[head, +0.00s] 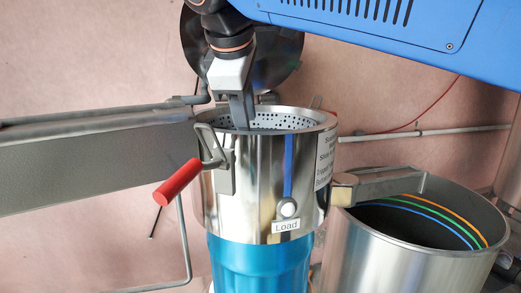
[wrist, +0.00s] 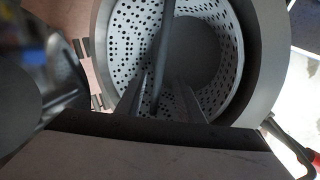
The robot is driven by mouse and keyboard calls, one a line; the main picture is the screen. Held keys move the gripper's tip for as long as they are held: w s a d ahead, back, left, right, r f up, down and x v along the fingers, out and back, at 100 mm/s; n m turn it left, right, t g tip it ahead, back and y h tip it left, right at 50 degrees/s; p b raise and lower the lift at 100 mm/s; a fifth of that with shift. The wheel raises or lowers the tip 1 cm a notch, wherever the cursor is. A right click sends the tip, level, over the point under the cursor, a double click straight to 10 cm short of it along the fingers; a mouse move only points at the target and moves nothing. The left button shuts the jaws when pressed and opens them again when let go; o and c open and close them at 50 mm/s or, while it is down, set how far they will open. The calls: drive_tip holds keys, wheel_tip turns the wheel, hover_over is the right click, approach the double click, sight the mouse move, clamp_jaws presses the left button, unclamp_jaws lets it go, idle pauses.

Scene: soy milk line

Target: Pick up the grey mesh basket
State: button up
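The grey mesh basket (head: 285,121) sits inside the top of a shiny steel drum (head: 255,180); only its perforated inner wall shows above the drum's near rim. In the wrist view I look down into the basket (wrist: 222,75), with its round dark bottom and a dark bar (wrist: 163,40) across its mouth. My gripper (head: 241,124) points down into the basket's mouth, its tips partly hidden by the near rim. In the wrist view my gripper (wrist: 162,90) has its fingers apart, one on each side of the bar. I cannot tell whether either finger touches it.
A latch with a red handle (head: 178,182) sticks out at the drum's left. A grey metal beam (head: 90,160) runs in from the left. A round dark lid (head: 275,60) stands behind. A steel pot (head: 405,260) with coloured bands inside is at the right.

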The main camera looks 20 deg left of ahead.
drive_tip(key=shift+x, duration=2.3)
drive_tip(key=shift+a+r, duration=0.1)
clamp_jaws()
